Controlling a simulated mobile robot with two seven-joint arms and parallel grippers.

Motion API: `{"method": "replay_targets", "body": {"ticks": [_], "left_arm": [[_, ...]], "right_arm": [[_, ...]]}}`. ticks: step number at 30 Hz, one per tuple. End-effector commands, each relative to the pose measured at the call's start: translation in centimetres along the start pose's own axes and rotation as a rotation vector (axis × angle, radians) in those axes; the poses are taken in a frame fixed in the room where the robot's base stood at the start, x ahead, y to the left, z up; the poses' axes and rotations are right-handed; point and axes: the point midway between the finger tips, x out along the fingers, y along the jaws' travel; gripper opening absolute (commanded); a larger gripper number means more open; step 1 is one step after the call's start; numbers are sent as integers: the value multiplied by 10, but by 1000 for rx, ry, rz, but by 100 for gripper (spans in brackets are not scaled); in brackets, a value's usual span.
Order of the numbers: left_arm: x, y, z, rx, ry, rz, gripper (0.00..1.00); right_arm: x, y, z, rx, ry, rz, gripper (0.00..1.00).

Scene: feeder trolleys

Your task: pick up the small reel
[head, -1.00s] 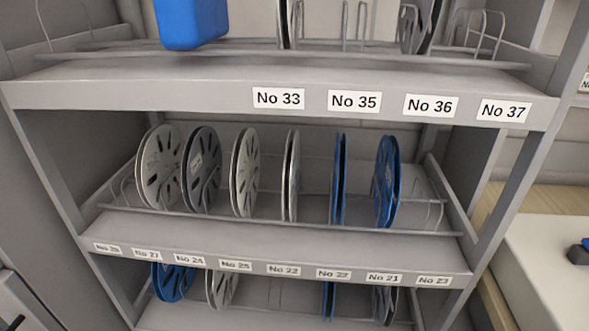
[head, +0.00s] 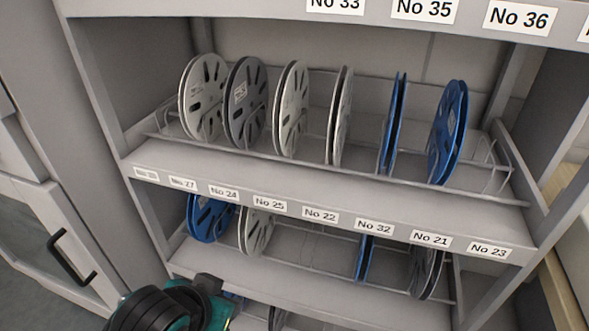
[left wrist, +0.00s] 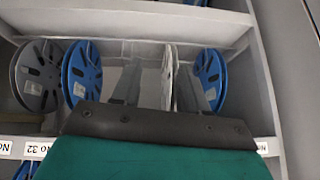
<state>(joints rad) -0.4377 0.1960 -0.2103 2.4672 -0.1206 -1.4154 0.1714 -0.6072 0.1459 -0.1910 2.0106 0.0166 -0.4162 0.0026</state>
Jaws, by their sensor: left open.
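Several reels stand upright in a wire rack on the middle shelf in the head view: pale grey reels (head: 204,98), a dark grey reel (head: 245,103) and blue reels (head: 447,132). The lower shelf holds more, including a blue reel (head: 210,217) and a pale reel (head: 257,232). I cannot tell which one is the small reel. My left gripper (head: 212,288) is low at the left, in front of the lower shelves. In the left wrist view my left gripper (left wrist: 158,72) is open, its fingers pointing toward a rack. A thin pale reel (left wrist: 168,78) and a blue reel (left wrist: 209,78) show near its right finger.
The shelf edge with number labels (head: 321,215) runs across below the middle rack. A cabinet with a dark handle (head: 70,258) stands at the left. The shelf's right upright (head: 560,150) bounds the racks.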

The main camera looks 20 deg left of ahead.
Motion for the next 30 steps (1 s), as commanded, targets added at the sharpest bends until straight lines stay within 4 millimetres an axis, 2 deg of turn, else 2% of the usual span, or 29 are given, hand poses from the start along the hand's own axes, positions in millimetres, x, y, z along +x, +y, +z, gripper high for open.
{"method": "replay_targets", "body": {"ticks": [1,5,9,12,15,19,30], "left_arm": [[-4,-3,-24,-10,77,-23,44],[-22,-6,-87,-53,304,-65,44],[-54,-3,-153,-89,578,-69,44],[-81,2,-192,-102,762,-47,44],[-103,8,-215,-107,887,-19,44],[-113,12,-230,-109,956,1,44],[-80,9,-280,-109,961,1,44]], "right_arm": [[1,0,1,-1,-1,-2,43],[1,0,0,-4,0,-2,43],[1,0,0,-7,1,-3,43],[0,0,0,-7,2,-2,43],[1,0,0,-7,3,-2,43],[0,0,-1,-7,3,-2,43],[0,1,-2,-4,5,1,43]]}}
